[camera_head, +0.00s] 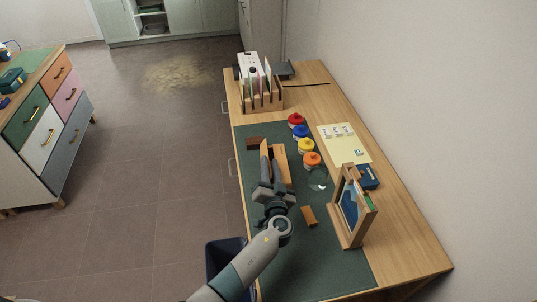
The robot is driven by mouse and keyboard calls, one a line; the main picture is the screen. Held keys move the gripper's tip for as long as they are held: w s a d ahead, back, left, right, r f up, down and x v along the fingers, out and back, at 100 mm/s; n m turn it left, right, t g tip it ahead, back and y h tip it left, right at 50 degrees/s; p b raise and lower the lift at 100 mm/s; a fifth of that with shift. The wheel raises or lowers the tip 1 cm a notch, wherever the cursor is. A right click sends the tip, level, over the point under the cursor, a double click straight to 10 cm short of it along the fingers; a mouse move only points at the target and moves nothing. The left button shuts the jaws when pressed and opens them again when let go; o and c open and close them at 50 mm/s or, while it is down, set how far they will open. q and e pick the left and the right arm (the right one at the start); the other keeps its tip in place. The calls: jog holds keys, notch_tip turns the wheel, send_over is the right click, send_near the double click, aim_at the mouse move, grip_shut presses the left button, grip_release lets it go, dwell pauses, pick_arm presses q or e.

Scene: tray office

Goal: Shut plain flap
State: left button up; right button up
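A small wooden box (280,153) stands on the dark green mat, with upright orange-brown wooden panels. I cannot tell which of its panels is the plain flap. My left gripper (271,172) is right at the near side of the box and hides much of it. Its two grey fingers point away from me, with wood showing around them. I cannot tell whether they touch the box or how far apart they are. My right gripper is not in view.
The green mat (315,270) covers the wooden desk's near left part. A wooden stand (359,234), a loose wood block (309,216) and several colored-lid jars (312,159) are right of the box. A dark wood block (253,143) and rack (263,103) lie beyond.

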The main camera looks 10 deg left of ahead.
pick_arm(q)
jog(key=shift+p+x, duration=0.35)
jog(key=shift+x, duration=1.55)
jog(key=shift+c, duration=0.7)
grip_shut()
